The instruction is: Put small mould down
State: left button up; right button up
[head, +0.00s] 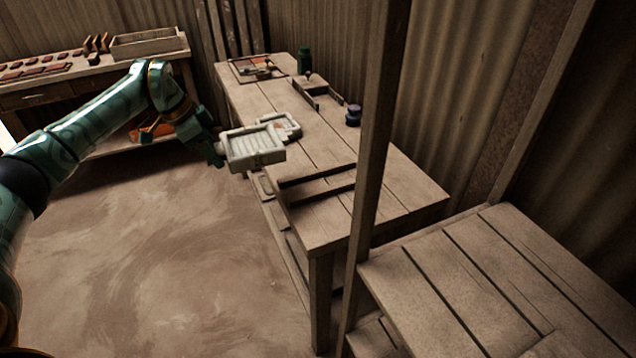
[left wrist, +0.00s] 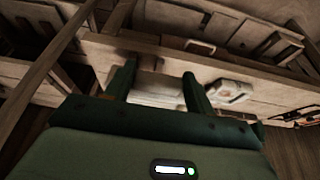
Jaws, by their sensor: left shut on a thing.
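A pale small mould (head: 254,150), a shallow tray with a ribbed inside, is held by my left gripper (head: 217,152) at its left end. In the head view it appears at the left edge of the long wooden table (head: 330,150). The left wrist view shows my left gripper (left wrist: 160,90) with the pale mould (left wrist: 155,88) between its fingers, partly hidden by the gripper body. A second pale mould (head: 284,124) shows just behind the held one on the table, and also in the left wrist view (left wrist: 230,92). My right gripper is not in view.
Two dark wooden rails (head: 318,171) lie on the table's near part. A wooden frame (head: 320,96), a green bottle (head: 304,61) and a dark blue jar (head: 353,115) stand farther back. A wooden post (head: 375,150) rises before the table's right side. A bench (head: 500,280) is at right.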

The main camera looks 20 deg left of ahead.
aim_at(252, 150)
pick_arm(q)
jog(key=shift+w+a+b, duration=0.15)
jog(key=shift+w+b, duration=0.15)
jog(key=shift+w, duration=0.5)
jog(key=w+d+f, duration=0.1)
jog(key=d, duration=0.1)
jog(key=w+d+f+b, duration=0.2)
jog(key=d, duration=0.1)
jog(key=shift+w+d, duration=0.3)
jog(key=b+x, duration=0.1)
jog(key=x, duration=0.2)
jog(key=d+b+x, duration=0.1)
jog(key=b+x, duration=0.1)
jog(key=x, duration=0.2)
jog(key=d+b+x, duration=0.1)
jog(key=x, duration=0.3)
jog(key=shift+w+d+r+b, duration=0.15)
jog(key=shift+r+b, duration=0.15)
jog(key=shift+r, duration=0.05)
jog(key=shift+o, duration=0.2)
jog(key=shift+r, duration=0.15)
jog(key=o, duration=1.6)
jog(key=shift+c, duration=0.2)
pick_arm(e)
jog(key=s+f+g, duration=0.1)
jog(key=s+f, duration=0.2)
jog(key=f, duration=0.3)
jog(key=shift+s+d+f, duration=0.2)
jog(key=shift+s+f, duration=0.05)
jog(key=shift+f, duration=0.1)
